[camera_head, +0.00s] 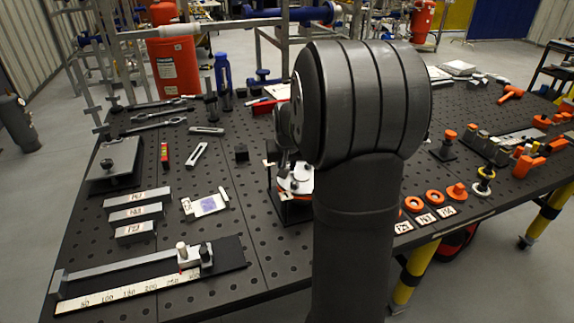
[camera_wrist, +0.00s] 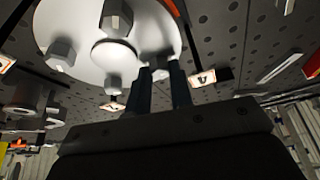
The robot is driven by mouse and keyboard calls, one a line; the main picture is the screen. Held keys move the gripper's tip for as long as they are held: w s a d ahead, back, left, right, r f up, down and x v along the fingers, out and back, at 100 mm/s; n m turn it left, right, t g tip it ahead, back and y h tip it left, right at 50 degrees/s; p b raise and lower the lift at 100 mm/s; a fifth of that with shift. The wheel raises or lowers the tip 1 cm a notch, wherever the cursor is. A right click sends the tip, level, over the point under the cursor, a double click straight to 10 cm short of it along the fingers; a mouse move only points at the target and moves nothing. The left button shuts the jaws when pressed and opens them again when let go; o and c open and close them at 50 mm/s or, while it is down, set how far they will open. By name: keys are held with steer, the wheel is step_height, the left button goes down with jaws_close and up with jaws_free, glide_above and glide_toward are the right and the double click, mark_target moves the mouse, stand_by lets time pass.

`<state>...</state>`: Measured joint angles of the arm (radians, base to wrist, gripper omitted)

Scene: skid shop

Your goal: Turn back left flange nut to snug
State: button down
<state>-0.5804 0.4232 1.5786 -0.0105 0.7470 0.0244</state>
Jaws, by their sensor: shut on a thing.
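The flange (camera_head: 299,187) is a pale round disc on a black stand, partly hidden behind my arm in the head view. In the wrist view the white flange (camera_wrist: 83,62) fills the upper left and carries several grey hex nuts, among them one at its left (camera_wrist: 62,54) and one at its top (camera_wrist: 117,19). My gripper (camera_wrist: 160,72) has its two dark fingers around another nut (camera_wrist: 157,62) at the flange's right side and is shut on it. That nut is partly hidden between the fingers. I cannot tell its tightness.
The black perforated bench (camera_head: 265,240) also carries wrenches (camera_head: 155,124), grey blocks (camera_head: 137,212), a ruler fixture (camera_head: 130,285) and orange rings (camera_head: 412,203). A small number tag (camera_wrist: 203,77) stands close to the fingers.

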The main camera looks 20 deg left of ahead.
steer(key=m, duration=0.2)
steer(key=m+h, duration=0.1)
steer(key=m, duration=0.1)
steer(key=shift+a+t+h, duration=0.2)
steer(key=shift+t+h, duration=0.1)
steer(key=shift+t, duration=0.1)
steer(key=m+h, duration=0.1)
steer(key=m, duration=0.4)
steer(key=shift+a+r+h, duration=0.1)
steer(key=shift+a+h, duration=0.1)
steer(key=shift+h, duration=0.2)
steer(key=c, duration=1.3)
jaws_free()
